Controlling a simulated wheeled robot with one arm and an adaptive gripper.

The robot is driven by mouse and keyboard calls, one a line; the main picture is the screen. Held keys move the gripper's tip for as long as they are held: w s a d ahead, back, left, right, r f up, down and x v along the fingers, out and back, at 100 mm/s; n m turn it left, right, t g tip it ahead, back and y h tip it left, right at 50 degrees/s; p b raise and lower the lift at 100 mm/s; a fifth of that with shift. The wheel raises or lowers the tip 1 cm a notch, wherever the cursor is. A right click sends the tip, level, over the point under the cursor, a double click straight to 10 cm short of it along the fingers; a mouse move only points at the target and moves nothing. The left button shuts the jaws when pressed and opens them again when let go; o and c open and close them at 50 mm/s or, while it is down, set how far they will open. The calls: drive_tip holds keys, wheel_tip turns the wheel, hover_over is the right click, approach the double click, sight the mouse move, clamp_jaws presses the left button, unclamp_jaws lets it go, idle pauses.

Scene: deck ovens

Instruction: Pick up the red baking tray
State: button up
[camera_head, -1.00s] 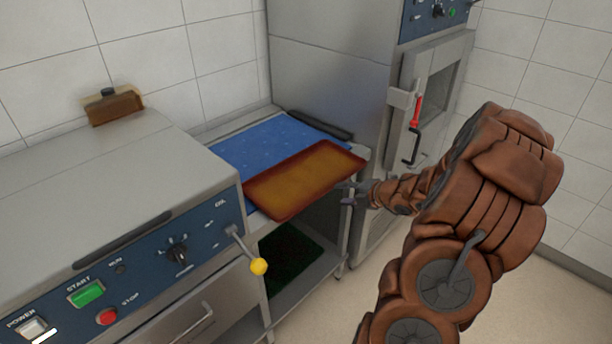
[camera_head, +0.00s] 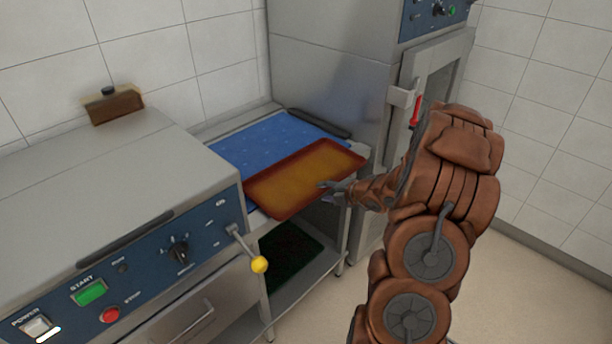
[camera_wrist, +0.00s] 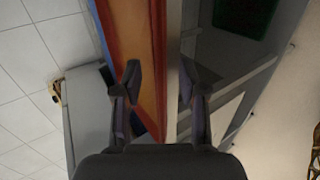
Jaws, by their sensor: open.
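The red baking tray (camera_head: 300,170), with a dark red rim and orange-brown inside, lies flat on the table between the ovens, partly over a blue mat (camera_head: 262,143). Its front edge reaches the table's front edge. My gripper (camera_head: 328,192) is open at the tray's front edge, right of its middle. In the wrist view the tray (camera_wrist: 146,45) runs between the fingers of my gripper (camera_wrist: 160,85). One finger overlaps the tray's inside and the other is beyond its rim. I cannot tell whether either touches it.
A control-panel oven (camera_head: 130,220) with a yellow-knobbed lever (camera_head: 258,264) stands left. A tall oven (camera_head: 330,75) with a red door handle (camera_head: 416,112) stands behind right. A dark green mat (camera_head: 288,255) lies on the lower shelf. Open floor lies in front.

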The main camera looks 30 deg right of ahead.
drive_tip(key=shift+c, duration=0.3)
clamp_jaws()
idle(0.4)
